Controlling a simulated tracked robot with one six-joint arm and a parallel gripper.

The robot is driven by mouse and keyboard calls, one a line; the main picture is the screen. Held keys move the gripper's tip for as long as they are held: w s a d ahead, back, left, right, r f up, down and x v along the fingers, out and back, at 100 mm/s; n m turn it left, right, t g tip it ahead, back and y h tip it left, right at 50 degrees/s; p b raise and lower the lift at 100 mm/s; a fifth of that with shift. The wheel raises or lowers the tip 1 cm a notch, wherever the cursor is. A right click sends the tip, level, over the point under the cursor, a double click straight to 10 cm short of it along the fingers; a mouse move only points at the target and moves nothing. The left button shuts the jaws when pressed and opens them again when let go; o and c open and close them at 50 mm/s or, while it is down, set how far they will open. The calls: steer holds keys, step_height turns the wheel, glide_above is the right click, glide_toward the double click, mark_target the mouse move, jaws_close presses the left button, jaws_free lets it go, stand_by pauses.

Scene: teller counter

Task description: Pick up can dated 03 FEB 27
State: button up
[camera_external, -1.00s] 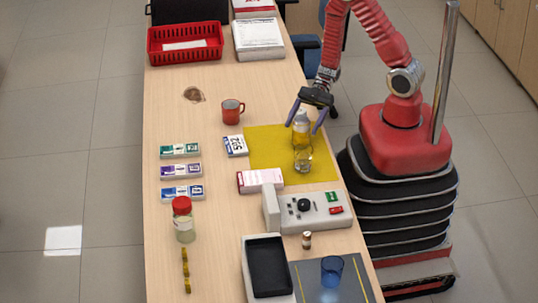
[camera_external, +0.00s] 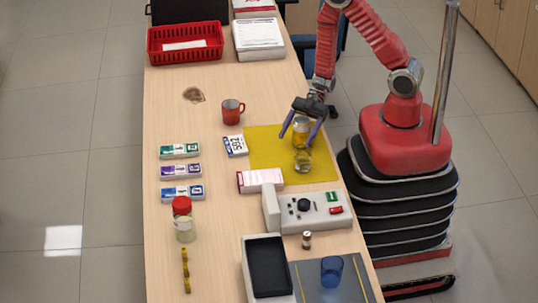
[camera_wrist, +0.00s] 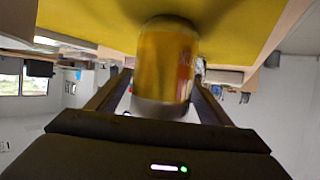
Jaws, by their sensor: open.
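A yellow can (camera_external: 301,130) with a pale end stands on the yellow mat (camera_external: 266,165). No date can be read on it. My gripper (camera_external: 296,141) is open, with its two fingers on either side of the can. In the wrist view the same can (camera_wrist: 166,62) sits between the open fingers, its pale end nearest my palm. Gaps show beside it, and I cannot tell whether a finger touches it. A clear, glass-like container (camera_external: 303,161) stands close in front of the can on the mat.
A red mug (camera_external: 232,111) and a number card (camera_external: 236,146) lie left of the mat. A pink-and-white box (camera_external: 260,180) and a grey control device (camera_external: 312,211) are at its front. A red basket (camera_external: 185,43) stands far back. The mat's left part is clear.

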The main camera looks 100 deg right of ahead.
steer(key=shift+c, duration=0.3)
steer(key=c, duration=1.3)
steer(key=shift+c, duration=0.2)
steer(key=shift+r, duration=0.1)
step_height(320, 180, up, 10)
stand_by(0.3)
stand_by(0.5)
